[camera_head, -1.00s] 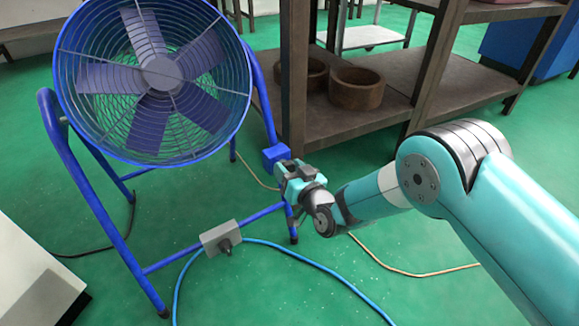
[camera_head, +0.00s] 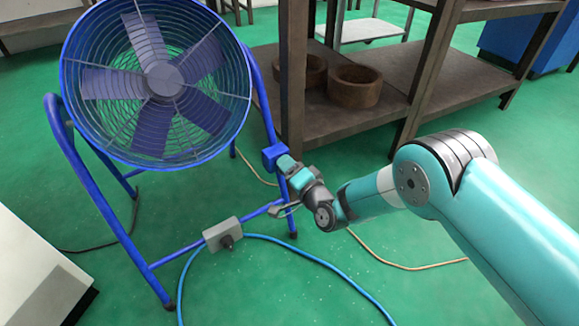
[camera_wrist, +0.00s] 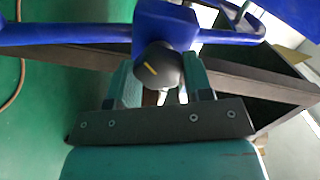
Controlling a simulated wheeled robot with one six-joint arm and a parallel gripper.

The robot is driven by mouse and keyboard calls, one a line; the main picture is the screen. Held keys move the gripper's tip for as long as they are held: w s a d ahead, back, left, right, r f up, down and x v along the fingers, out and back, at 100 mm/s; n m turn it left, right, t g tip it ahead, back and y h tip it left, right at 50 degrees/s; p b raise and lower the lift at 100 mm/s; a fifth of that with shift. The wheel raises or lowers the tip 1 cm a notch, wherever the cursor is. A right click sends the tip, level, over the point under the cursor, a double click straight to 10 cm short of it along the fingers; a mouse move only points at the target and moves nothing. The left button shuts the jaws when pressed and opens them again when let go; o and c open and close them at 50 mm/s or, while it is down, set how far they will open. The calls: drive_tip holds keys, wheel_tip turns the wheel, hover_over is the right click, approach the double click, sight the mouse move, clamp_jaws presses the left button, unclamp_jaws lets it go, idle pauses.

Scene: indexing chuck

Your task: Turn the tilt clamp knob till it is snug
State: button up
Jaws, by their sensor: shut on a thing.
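The tilt clamp knob (camera_wrist: 157,66) is dark and round with a yellow line across its face, slanting down to the right in the wrist view. It sits on a blue clamp block (camera_wrist: 167,22) on the fan's tube frame. My gripper (camera_wrist: 160,80) is shut on the knob, one teal finger on either side of it. In the head view my gripper (camera_head: 287,167) is at the blue block (camera_head: 269,157) on the right side of the stand; the knob is hidden there. The blue drum fan (camera_head: 160,82) is tilted in its stand.
A grey switch box (camera_head: 222,234) is on the stand's lower bar, with a blue hose (camera_head: 310,256) on the green floor. A wooden shelf (camera_head: 400,80) holding brown round pots (camera_head: 355,87) stands behind my arm. A white cabinet (camera_head: 35,265) is at lower left.

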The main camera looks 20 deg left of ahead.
drive_tip(key=m, duration=1)
drive_tip(key=shift+f+m, duration=0.3)
drive_tip(key=shift+m, duration=0.1)
idle(0.3)
drive_tip(key=o, duration=0.9)
drive_tip(key=shift+d+r, duration=0.1)
